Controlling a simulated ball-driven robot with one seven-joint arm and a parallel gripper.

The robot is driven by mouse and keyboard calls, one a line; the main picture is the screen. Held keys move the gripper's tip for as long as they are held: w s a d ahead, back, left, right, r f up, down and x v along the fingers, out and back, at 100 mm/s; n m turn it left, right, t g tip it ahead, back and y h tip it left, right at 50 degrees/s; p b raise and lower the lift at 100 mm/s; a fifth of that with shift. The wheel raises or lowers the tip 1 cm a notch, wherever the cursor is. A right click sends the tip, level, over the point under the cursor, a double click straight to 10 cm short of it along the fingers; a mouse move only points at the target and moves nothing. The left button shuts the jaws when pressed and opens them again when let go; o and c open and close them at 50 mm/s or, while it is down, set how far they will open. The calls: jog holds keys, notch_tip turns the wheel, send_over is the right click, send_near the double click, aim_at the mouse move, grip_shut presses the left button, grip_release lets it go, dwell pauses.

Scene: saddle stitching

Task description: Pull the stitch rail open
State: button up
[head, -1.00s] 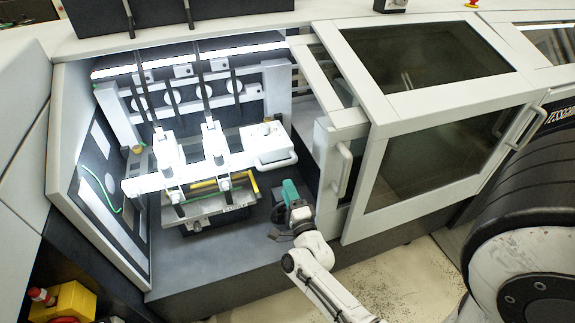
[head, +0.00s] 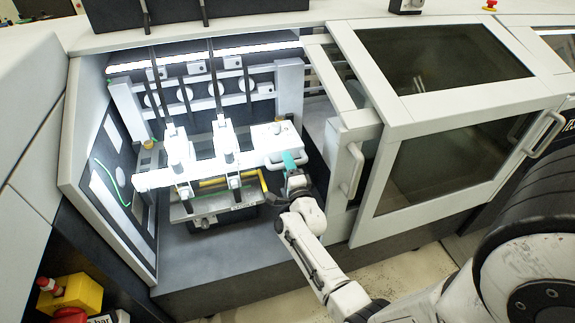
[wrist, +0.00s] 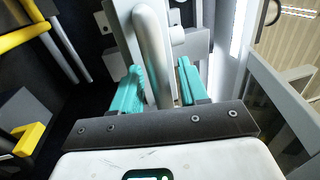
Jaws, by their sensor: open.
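The stitch rail (head: 250,158) is a white crossbar inside the lit, open machine bay, with a white block (head: 273,138) at its right end. A rounded white handle on this end shows large in the wrist view (wrist: 152,42). My gripper (head: 291,161), with teal fingers, is at the handle in the head view. The handle's lower end is hidden behind the gripper's dark plate.
A framed door (head: 352,170) with its own handle stands close right of my arm. Yellow bars (head: 215,182) and dark vertical rods (head: 215,85) crowd the bay. The grey bay floor (head: 215,240) in front is clear.

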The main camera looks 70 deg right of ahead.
grip_shut()
dwell(0.6)
jog(key=r+p+v, duration=0.2)
jog(key=p+v, duration=0.1)
jog(key=v, duration=0.8)
jog(key=r+p+v, duration=0.2)
jog(key=p+v, duration=0.1)
jog(key=v, duration=0.8)
jog(key=shift+s+a, duration=0.35)
jog(key=shift+a, duration=0.25)
grip_release()
